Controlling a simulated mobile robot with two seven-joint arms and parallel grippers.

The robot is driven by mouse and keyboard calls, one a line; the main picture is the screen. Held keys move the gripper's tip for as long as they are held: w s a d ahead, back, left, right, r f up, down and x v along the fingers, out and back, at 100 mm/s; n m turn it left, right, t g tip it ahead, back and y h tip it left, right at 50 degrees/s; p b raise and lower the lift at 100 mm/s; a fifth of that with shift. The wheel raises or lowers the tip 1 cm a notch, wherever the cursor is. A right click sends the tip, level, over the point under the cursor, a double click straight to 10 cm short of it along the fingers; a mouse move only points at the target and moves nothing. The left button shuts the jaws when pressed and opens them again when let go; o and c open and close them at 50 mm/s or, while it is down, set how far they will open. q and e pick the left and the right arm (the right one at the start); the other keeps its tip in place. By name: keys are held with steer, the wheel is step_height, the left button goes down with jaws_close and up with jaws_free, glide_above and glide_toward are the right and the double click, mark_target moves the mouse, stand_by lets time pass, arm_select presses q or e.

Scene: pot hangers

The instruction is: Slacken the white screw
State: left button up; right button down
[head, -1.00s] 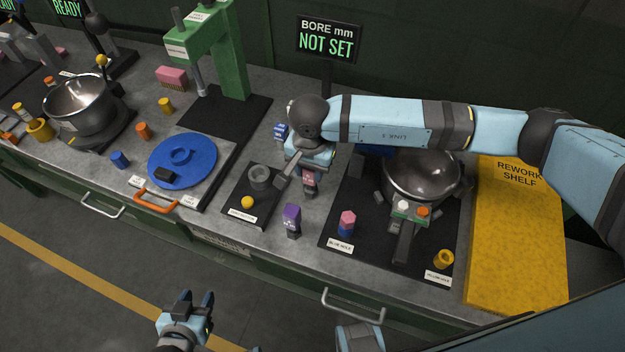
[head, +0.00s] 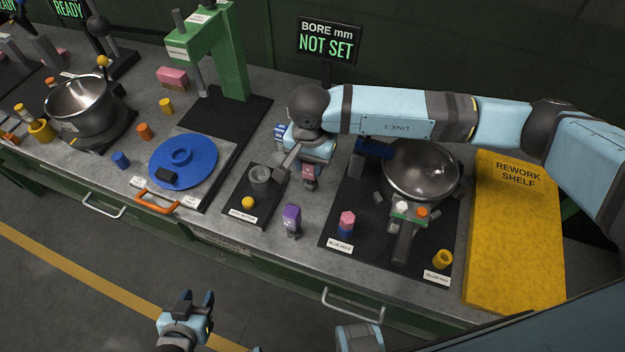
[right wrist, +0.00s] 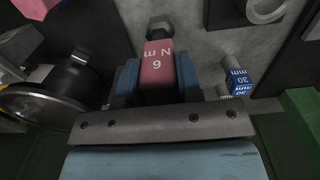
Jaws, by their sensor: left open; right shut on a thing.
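The white screw (head: 402,206) stands beside an orange screw (head: 422,212) on a small green plate at the handle end of the steel pot (head: 420,172). My right gripper (head: 309,160) is left of the pot, well apart from the white screw. It is shut on a pink tool marked 6 Nm (right wrist: 158,72), which also shows in the head view (head: 309,172). The tool's lower end is small and partly unclear. My left gripper (head: 187,305) is open and empty, over the floor in front of the bench.
A purple-topped tool (head: 291,218) stands at the bench front. A pink-topped piece (head: 347,222) and a yellow ring (head: 443,259) are on the black mat. The yellow rework shelf (head: 515,240) is at right. A blue-and-white block (right wrist: 239,82) is beside the right gripper.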

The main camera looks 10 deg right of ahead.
steer(key=shift+r+p, duration=0.4)
steer(key=shift+r, duration=1.35)
steer(key=shift+d, duration=0.1)
